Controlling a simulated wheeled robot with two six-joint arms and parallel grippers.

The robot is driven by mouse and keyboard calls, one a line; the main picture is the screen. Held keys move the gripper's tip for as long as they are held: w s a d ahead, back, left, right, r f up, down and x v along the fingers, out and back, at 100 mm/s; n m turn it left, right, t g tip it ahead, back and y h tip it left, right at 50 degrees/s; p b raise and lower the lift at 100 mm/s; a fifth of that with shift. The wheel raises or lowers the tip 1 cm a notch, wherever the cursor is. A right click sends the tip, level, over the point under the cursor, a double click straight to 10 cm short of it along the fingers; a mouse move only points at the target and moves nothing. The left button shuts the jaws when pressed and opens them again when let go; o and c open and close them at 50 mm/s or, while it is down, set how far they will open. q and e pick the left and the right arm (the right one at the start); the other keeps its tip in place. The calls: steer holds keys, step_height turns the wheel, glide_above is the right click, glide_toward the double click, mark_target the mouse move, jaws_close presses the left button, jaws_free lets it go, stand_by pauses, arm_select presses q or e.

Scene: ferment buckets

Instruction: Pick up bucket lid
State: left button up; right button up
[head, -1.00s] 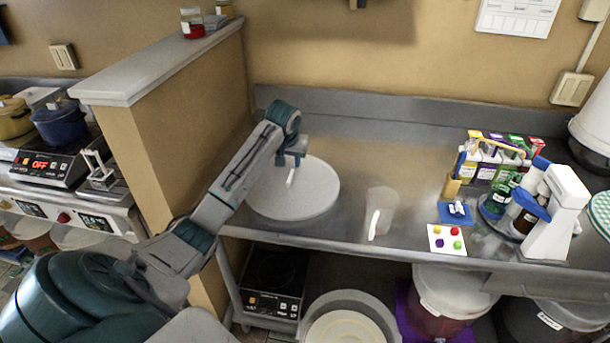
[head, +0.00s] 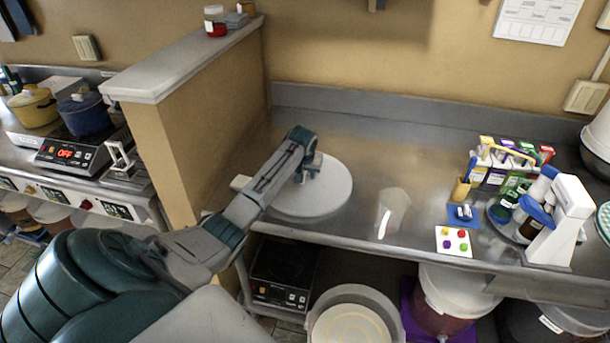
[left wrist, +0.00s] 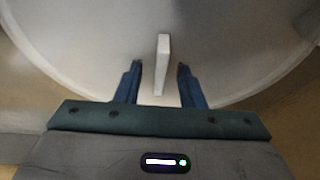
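The bucket lid (head: 335,195) is a white round disc lying flat on the steel counter, near the tan partition. It fills much of the left wrist view (left wrist: 90,45), with a thin upright white handle (left wrist: 163,62) at its middle. My left gripper (head: 308,174) is over the lid's middle and hides the handle in the head view. In the left wrist view its two blue fingers (left wrist: 159,72) are open, one on each side of the handle, with a gap on both sides. My right gripper is not in view.
A card with coloured dots (head: 453,242) and a bottle rack (head: 510,165) are farther right. A pale bucket (head: 350,325) sits below the counter. The partition (head: 215,130) rises close left of the lid.

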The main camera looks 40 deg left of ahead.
arm_select(q)
steer(key=shift+c, duration=0.9)
jaws_close()
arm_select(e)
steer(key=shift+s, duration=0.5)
arm_select(q)
steer(key=shift+r, duration=0.15)
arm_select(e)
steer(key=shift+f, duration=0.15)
